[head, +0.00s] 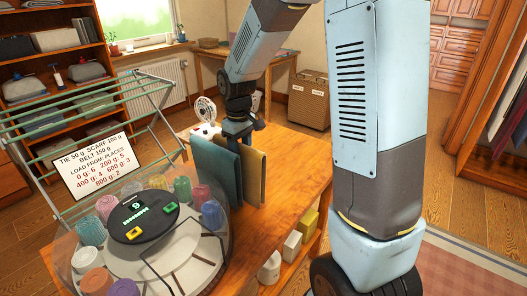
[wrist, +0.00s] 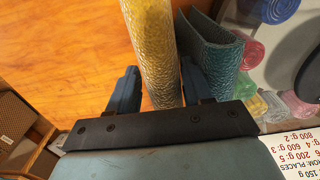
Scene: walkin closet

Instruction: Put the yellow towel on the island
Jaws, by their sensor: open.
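The yellow towel (head: 254,182) stands upright, folded, on the wooden island top (head: 292,172). A teal towel (head: 224,172) stands close to its left in the head view. My gripper (head: 242,138) points down over the towels' upper edges. In the wrist view my gripper (wrist: 160,76) is open, with one finger on each side of the yellow towel (wrist: 152,45). I cannot tell whether either finger touches it. The teal towel (wrist: 213,60) is just beyond the right finger there. The fingertips are mostly hidden in the head view.
A round clear carousel (head: 190,262) with several rolled coloured items and a black dial unit (head: 143,216) is left of the towels. A sign (head: 93,167) and green drying rack (head: 150,97) stand behind it. A white fan (head: 205,112) is behind the gripper. Bare wood lies right of the towels.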

